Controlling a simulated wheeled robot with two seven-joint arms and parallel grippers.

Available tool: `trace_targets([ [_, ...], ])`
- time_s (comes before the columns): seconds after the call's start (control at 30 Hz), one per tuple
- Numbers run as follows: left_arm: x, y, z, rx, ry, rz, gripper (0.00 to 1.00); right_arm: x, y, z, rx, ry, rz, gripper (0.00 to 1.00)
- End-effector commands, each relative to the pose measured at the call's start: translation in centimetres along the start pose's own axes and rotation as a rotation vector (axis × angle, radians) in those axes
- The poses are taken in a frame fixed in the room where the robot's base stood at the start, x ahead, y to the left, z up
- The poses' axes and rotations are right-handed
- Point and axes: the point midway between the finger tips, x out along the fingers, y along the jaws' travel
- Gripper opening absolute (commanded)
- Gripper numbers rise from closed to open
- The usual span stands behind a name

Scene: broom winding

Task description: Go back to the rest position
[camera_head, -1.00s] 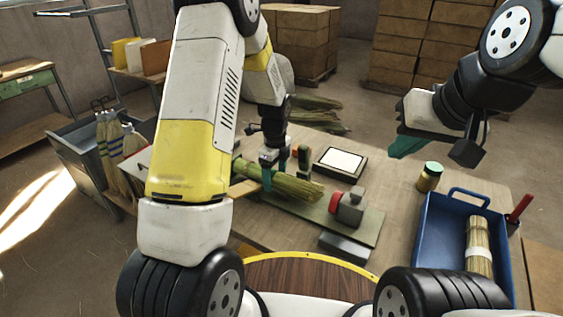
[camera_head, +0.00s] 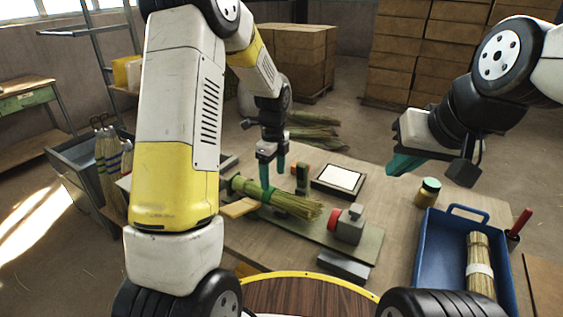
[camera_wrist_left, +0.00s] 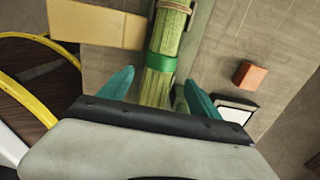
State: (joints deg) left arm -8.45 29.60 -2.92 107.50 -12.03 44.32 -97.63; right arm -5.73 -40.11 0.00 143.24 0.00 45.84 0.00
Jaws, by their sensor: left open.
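My right gripper (camera_head: 404,163) is raised over the table's right side. Its teal finger shows, but the gap between its fingers does not show clearly.
A blue tray (camera_head: 428,262) with a tied straw bundle (camera_head: 480,262) is at right, beside a jar (camera_head: 428,192). A grey and red device (camera_head: 347,224) sits on the board. A black-framed white pad (camera_head: 340,179) lies behind. A grey bin (camera_head: 75,160) with brooms stands left.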

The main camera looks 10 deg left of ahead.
Motion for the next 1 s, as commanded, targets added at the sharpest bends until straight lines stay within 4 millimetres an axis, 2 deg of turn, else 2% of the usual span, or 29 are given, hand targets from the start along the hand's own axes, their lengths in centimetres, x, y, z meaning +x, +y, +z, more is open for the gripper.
trace_targets([
  [0.07,-0.7,0.2,0.0,-0.026,0.001,-0.010,0.73,0.0,0.0,0.0,0.000,0.000,0.000,0.00],
  [0.13,-2.1,0.6,0.0,-0.087,0.003,-0.031,0.73,0.0,0.0,0.0,0.000,0.000,0.000,0.00],
  [0.27,-6.8,2.7,-0.2,-0.308,0.021,-0.100,0.73,0.0,0.0,0.0,0.000,0.000,0.000,0.00],
  [0.4,-12.2,6.3,-1.0,-0.620,0.070,-0.187,0.73,0.0,0.0,0.0,0.000,0.000,0.000,0.00],
  [0.6,-17.9,12.2,-2.6,-1.059,0.185,-0.295,0.73,0.0,0.0,0.0,0.000,0.000,0.000,0.00],
  [0.8,-21.1,18.2,-4.7,-1.471,0.346,-0.370,0.73,0.0,0.0,0.0,0.000,0.000,0.000,0.00],
  [1.0,-22.0,22.1,-6.3,-1.751,0.489,-0.398,0.73,0.0,0.0,0.0,0.000,0.000,0.000,0.00],
])
